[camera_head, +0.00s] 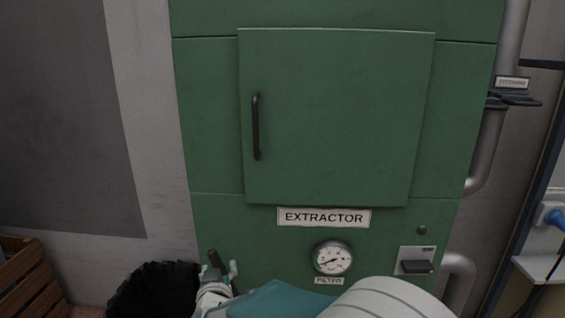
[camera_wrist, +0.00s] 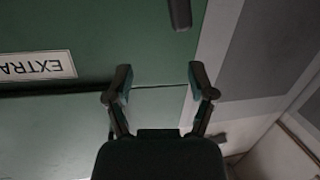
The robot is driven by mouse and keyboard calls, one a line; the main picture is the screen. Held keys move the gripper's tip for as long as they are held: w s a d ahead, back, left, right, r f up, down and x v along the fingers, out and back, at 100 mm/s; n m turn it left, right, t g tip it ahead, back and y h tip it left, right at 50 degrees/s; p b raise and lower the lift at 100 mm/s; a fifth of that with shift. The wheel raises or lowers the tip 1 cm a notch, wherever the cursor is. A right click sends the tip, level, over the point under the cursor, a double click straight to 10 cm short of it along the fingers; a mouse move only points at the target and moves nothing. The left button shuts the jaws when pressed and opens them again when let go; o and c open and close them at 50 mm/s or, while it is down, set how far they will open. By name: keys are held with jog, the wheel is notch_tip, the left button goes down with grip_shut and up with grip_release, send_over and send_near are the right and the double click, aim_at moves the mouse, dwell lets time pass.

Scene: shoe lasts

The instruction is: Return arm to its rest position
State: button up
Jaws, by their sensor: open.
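My gripper (camera_wrist: 158,84) is open in the wrist view, its two dark fingers apart with nothing between them. Behind them is the green extractor cabinet (camera_wrist: 60,125), turned upside down in this view, with part of its label (camera_wrist: 38,67) at the left. In the head view my gripper (camera_head: 220,268) shows small at the bottom, left of the gauge, in front of the cabinet's lower part. My teal and white arm covers the bottom middle. The cabinet door (camera_head: 340,115) looks shut, with a black handle (camera_head: 256,126) on its left.
A round gauge (camera_head: 332,258) and a switch box (camera_head: 416,262) sit below the door. Grey pipes (camera_head: 487,150) run along the right side. A black bristly object (camera_head: 155,290) and a wooden crate (camera_head: 28,280) are low at the left. The wall at the left is bare.

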jog(key=s+d+r+g+y, duration=0.15)
jog(key=s+d+r, duration=0.25)
jog(key=d, duration=0.4)
jog(key=s+d+r+g, duration=0.3)
jog(key=d, duration=0.4)
jog(key=s+d+f+m+g+h, duration=0.1)
jog(key=s+d+g+h, duration=0.1)
jog(key=s+d, duration=0.6)
jog(key=s+d+f+m+g+h, duration=0.2)
jog(key=s+d+g, duration=0.1)
jog(key=s+d, duration=0.5)
jog(key=s, duration=0.3)
jog(key=shift+d+g, duration=0.15)
jog(key=shift+g, duration=0.2)
jog(key=shift+s, duration=0.1)
